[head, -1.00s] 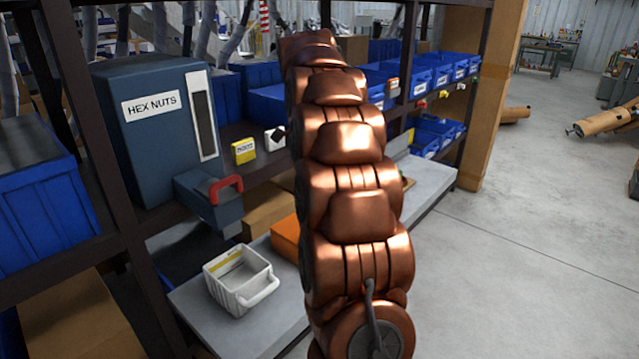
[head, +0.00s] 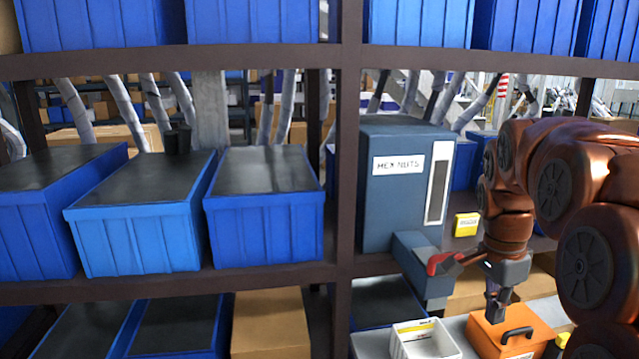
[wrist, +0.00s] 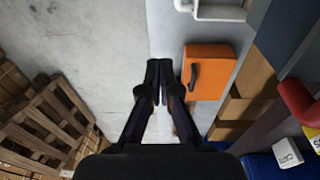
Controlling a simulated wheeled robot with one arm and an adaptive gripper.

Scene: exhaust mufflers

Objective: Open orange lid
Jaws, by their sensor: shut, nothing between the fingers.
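The orange lid (head: 527,333) with its dark handle (head: 517,333) tops an orange box on the grey lower shelf, at the bottom right of the head view. It looks flat and closed. The lid also shows in the wrist view (wrist: 208,62), just right of the fingertips, with the handle (wrist: 193,76) on its near-left side. My gripper (head: 492,312) points down near the lid's left part in the head view. Its fingers (wrist: 159,72) are together and empty in the wrist view, beside the lid. I cannot tell the height gap.
A white bin (head: 424,342) stands left of the orange box. The hex nuts dispenser (head: 393,190) with a red handle (head: 440,262) is left of my gripper. Blue bins (head: 265,235) fill the shelves. Wooden pallets (wrist: 40,125) lie on the floor at the wrist view's left.

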